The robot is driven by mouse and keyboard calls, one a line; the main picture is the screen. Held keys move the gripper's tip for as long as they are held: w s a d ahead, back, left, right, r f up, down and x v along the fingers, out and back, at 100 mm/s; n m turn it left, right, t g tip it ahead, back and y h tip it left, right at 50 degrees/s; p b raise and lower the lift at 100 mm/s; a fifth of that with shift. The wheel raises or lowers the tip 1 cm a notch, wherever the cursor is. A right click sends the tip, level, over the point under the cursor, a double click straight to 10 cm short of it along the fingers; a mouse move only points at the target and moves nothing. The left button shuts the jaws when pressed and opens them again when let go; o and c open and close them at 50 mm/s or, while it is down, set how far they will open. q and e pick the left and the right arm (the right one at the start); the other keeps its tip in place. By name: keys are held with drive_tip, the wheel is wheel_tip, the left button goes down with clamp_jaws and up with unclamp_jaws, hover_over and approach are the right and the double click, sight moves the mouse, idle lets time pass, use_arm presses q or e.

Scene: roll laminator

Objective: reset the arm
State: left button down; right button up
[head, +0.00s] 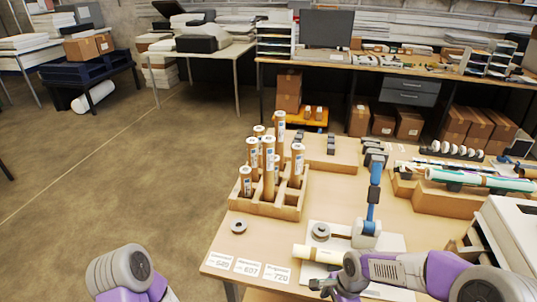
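My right arm comes in from the lower right, and its dark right gripper (324,288) is low over the table's front edge, just in front of a cream roll (308,252). Its fingers are small and partly merged with the wrist, so I cannot tell whether they are open. At the lower left, only a grey and purple link of my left arm shows; the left gripper is out of view. A device with an upright blue lever (374,190) stands on a white board (392,243) behind my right wrist.
A wooden rack (262,208) holds several brown tubes. A grey ring (238,226) and white number cards (248,267) lie at the table's front left. A white machine (510,235) stands at the right. The floor left of the table is clear.

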drive_tip(key=s+a+f+n, duration=0.2)
drive_tip(key=s+f+n, duration=0.1)
drive_tip(key=f, duration=0.4)
drive_tip(key=s+a+f+n+y, duration=0.1)
drive_tip(key=s+a+f+n, duration=0.2)
drive_tip(key=s+f+n, duration=0.1)
drive_tip(key=s+a+f+n+y+b, duration=0.1)
drive_tip(key=s+f+n, duration=0.3)
drive_tip(key=f, duration=0.5)
drive_tip(key=shift+s+a+f+n+t, duration=0.15)
drive_tip(key=shift+a+f+n+t, duration=0.2)
drive_tip(key=shift+a+n, duration=0.5)
drive_tip(key=shift+c, duration=0.3)
